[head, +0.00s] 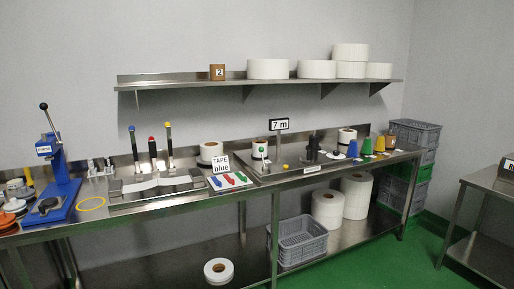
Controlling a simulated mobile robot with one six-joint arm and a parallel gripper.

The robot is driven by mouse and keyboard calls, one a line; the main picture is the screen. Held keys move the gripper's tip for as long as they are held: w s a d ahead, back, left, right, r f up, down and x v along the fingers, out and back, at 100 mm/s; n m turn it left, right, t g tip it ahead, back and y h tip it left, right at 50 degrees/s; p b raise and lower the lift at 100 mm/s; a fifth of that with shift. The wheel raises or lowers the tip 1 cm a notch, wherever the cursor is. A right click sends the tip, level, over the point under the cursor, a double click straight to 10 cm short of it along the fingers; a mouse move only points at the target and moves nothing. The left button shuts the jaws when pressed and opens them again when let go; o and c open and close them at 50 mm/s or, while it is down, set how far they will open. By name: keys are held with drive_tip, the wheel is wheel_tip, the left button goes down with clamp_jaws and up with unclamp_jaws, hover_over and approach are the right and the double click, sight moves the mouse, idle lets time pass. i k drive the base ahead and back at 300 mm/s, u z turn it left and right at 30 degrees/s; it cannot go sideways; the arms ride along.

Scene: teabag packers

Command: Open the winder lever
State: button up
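A metal station that looks like the winder (290,172) stands on the steel bench, right of the middle. It carries a white roll with a green-topped part (261,149), a dark upright post (312,148) and another white roll (346,137). A small orange-yellow knob (285,167) sits near its front. I cannot tell which part is the winder lever, or whether it is open or shut. My gripper is not in view.
A blue press (58,180) with a black-knobbed handle stands at the bench's left end. Three upright levers with blue, red and yellow knobs rise from a plate (155,188). Colored cones (366,147) stand at right. The green floor (420,250) before the bench looks clear.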

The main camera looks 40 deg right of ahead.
sight(261, 149)
drive_tip(key=i, duration=1)
drive_tip(key=u, duration=0.05)
